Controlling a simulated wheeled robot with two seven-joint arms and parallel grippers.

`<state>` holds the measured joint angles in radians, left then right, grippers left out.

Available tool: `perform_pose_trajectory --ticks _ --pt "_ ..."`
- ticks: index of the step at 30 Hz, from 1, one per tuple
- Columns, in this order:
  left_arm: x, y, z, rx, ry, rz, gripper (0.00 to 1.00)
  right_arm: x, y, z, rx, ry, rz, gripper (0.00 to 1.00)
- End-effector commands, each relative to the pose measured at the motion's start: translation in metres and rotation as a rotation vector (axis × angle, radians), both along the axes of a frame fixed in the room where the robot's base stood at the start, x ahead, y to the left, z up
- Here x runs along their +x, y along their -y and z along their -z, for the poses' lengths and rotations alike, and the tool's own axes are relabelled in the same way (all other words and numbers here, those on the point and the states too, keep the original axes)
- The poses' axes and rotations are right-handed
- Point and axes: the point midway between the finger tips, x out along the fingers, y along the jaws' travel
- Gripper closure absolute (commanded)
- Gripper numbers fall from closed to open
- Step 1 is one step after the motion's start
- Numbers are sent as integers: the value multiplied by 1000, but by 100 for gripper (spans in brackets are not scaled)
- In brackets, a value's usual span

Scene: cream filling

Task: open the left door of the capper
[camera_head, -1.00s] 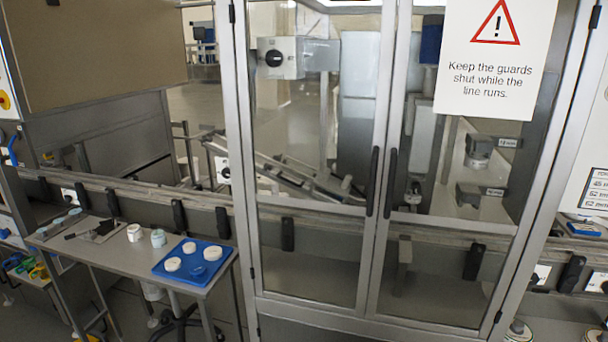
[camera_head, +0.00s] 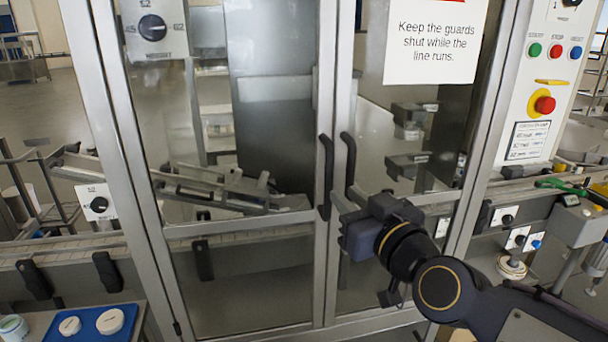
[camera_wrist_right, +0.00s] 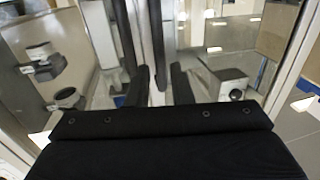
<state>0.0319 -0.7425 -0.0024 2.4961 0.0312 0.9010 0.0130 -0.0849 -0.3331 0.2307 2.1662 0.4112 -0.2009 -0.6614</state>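The capper's left door (camera_head: 240,130) is a glass panel in a metal frame and looks shut. Its dark vertical handle (camera_head: 325,180) is on its right edge, beside the right door's handle (camera_head: 348,165). My right gripper (camera_head: 348,222) is near the lower ends of both handles, in front of the right door (camera_head: 395,150). In the right wrist view, upside down relative to the head view, its two fingers (camera_wrist_right: 159,88) are apart. A dark upright bar, apparently the left door's handle (camera_wrist_right: 157,35), lines up between them; contact cannot be told. My left gripper is out of view.
A warning sign (camera_head: 435,40) hangs on the right door. A control panel (camera_head: 540,95) with buttons and a red stop knob stands at right. A blue tray (camera_head: 92,328) with white lids is at lower left. A conveyor runs behind the doors.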

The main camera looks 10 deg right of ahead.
Motion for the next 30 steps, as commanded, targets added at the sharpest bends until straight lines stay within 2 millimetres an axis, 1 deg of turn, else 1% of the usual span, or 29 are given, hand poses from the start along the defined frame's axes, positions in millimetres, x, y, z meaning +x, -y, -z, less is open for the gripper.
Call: perform_pose_trajectory --ticks 5,9,12,15,19,26,30 --pt "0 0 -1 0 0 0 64 21 -6 0 -1 0 -2 80" --pt "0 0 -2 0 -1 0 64 44 -11 0 0 -1 -2 80" --pt "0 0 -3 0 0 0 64 58 -14 0 1 0 0 80" --pt "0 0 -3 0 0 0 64 68 -16 0 0 0 0 80" --pt "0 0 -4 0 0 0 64 74 -18 0 -1 1 0 80" --pt "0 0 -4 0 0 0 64 74 -18 0 -1 1 0 80" --pt "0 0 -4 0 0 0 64 74 -18 0 -1 1 0 97"
